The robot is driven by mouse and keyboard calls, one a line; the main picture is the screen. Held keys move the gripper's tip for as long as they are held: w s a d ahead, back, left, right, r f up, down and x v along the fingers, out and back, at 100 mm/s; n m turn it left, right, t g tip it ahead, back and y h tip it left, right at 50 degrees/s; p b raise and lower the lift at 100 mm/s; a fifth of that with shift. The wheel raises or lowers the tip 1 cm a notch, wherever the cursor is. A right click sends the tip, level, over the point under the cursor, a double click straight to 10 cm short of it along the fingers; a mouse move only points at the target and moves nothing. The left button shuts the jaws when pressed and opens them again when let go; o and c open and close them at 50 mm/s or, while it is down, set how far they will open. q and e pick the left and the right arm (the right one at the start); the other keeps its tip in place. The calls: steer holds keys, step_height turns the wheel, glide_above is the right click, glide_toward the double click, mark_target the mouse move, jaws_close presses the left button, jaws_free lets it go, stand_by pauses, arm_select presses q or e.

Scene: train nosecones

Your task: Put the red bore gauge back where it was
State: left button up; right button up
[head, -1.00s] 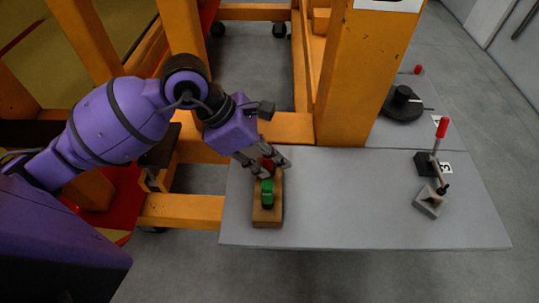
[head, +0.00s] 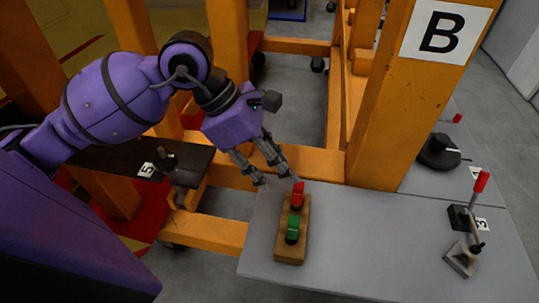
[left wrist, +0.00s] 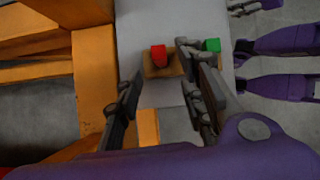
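The red bore gauge (head: 298,195) stands in the far end of a small wooden block (head: 290,255) on the grey table. A green gauge (head: 293,230) stands in the near end of that block. My left gripper (head: 278,181) is open and empty, just above and left of the red gauge, its fingers apart and clear of it. In the left wrist view the red gauge (left wrist: 158,57) shows beyond the open fingers, and the green gauge (left wrist: 211,45) is partly behind the right finger.
A stand with a red-tipped lever (head: 480,182) is at the right of the grey table (head: 370,240). A black round device (head: 438,152) lies farther back. An orange post (head: 395,120) marked B rises behind the table. The middle of the table is clear.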

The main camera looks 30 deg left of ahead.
arm_select(q)
steer(key=shift+v, duration=1.2)
